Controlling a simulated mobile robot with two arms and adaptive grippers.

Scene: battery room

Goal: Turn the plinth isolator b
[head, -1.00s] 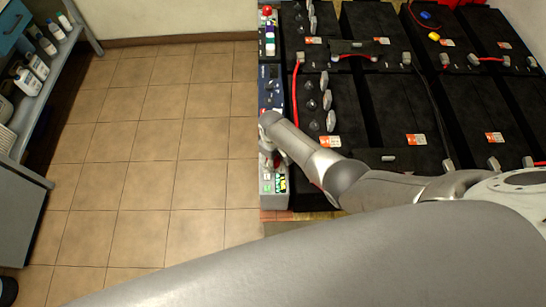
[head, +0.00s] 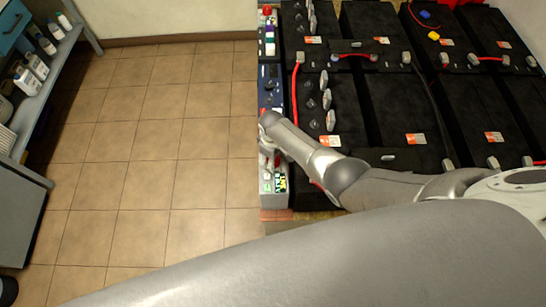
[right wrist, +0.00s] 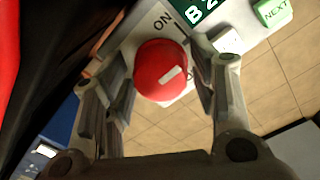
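The isolator is a round red knob (right wrist: 161,70) with a white bar mark, on a pale plate (right wrist: 152,24) lettered "ON" in the right wrist view. A green label reading "B 2", cut off at the edge, is beside it. My right gripper (right wrist: 162,88) is open, with one finger on each side of the knob and narrow gaps showing. In the head view, my right gripper (head: 268,154) is over the narrow panel strip (head: 266,186) at the batteries' left edge and largely hides the knob. My left gripper is not in view.
A green "NEXT" button (right wrist: 274,11) is near the knob. Black batteries (head: 392,105) with cables and upright metal levers (head: 326,98) fill the right side. Tiled floor (head: 160,150) is clear to the left. A shelf with bottles (head: 30,80) stands at far left.

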